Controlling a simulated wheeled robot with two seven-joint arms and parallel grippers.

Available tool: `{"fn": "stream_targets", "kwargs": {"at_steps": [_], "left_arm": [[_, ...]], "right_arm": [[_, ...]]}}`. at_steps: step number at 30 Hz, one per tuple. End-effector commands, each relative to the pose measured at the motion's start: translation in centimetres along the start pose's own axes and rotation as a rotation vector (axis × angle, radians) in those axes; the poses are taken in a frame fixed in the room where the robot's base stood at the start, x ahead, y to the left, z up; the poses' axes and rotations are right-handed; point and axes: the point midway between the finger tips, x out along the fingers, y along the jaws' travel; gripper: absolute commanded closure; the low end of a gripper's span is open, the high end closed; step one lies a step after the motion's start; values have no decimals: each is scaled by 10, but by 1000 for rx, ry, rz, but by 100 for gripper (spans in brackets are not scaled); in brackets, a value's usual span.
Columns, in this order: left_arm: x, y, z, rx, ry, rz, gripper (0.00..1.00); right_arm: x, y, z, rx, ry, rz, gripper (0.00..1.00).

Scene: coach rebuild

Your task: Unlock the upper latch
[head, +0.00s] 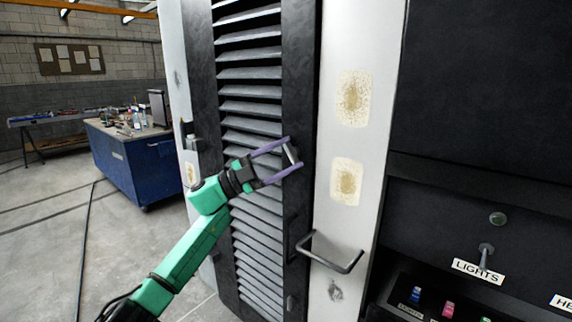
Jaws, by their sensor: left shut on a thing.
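A tall dark louvred door (300,90) stands in the middle of the head view, with slanted grey slats. My left gripper (292,155), with purple fingers on a green arm, reaches the door's right stile at mid height. Its fingertips are shut on a small grey piece, which looks like the upper latch (291,153). The fingers partly hide the latch, so I cannot tell how far it is turned. A smaller grey piece (291,303) sits low on the same stile and may be a lower latch. My right gripper is not in view.
A dark bar handle (330,256) juts out right of the door, below my gripper. A white post (350,135) with worn patches stands beside it. A dark control panel (470,225) is at the right. A blue workbench (140,165) stands back left, with open floor before it.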

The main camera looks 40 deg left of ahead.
Motion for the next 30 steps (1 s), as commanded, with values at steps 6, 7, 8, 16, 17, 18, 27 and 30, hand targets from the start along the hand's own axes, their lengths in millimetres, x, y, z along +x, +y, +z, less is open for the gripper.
{"fn": "stream_targets", "kwargs": {"at_steps": [6,7,8,16,17,18,27,30], "left_arm": [[1,-4,0,146,-2,147,87],[1,-4,0,166,-3,166,87],[1,-5,0,186,-3,186,87],[2,-8,-2,333,-2,334,87],[2,-8,-2,345,-2,347,87],[2,-8,-2,362,-1,362,87],[2,-7,-2,434,0,436,87],[2,-7,-2,443,0,444,87]], "right_arm": [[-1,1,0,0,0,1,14],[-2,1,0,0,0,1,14],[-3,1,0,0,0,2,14],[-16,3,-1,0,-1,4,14],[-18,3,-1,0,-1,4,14],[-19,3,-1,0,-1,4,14],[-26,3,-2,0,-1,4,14],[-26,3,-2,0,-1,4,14]]}}
